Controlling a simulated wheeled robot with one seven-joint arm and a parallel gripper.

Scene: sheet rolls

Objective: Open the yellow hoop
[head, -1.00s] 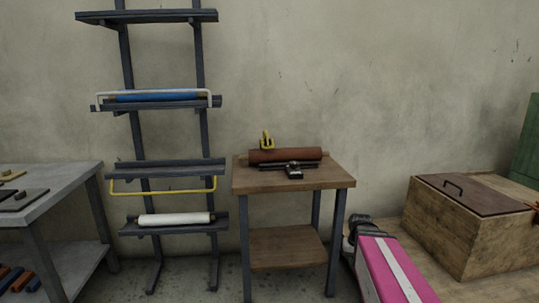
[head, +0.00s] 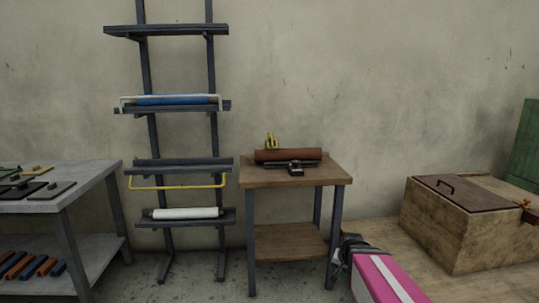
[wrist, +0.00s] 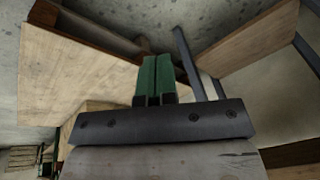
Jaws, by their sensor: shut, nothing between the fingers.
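The yellow hoop (head: 178,187) is a thin yellow bar on the dark rack at left in the head view. It hangs down below the front of the third shelf from the top (head: 182,164), and no roll shows on that shelf. My gripper (wrist: 155,60) shows in the wrist view with its two green fingers together, shut and empty. My pink arm (head: 385,280) is at the lower right of the head view, well right of the rack. The hoop is not seen in the wrist view.
A white hoop (head: 172,97) stands over a blue roll (head: 172,101). A white roll (head: 186,213) lies on the lowest shelf. A wooden table (head: 262,178) with a brown roll (head: 288,155) stands right of the rack. A grey bench (head: 95,178) is left, a wooden box (head: 450,232) right.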

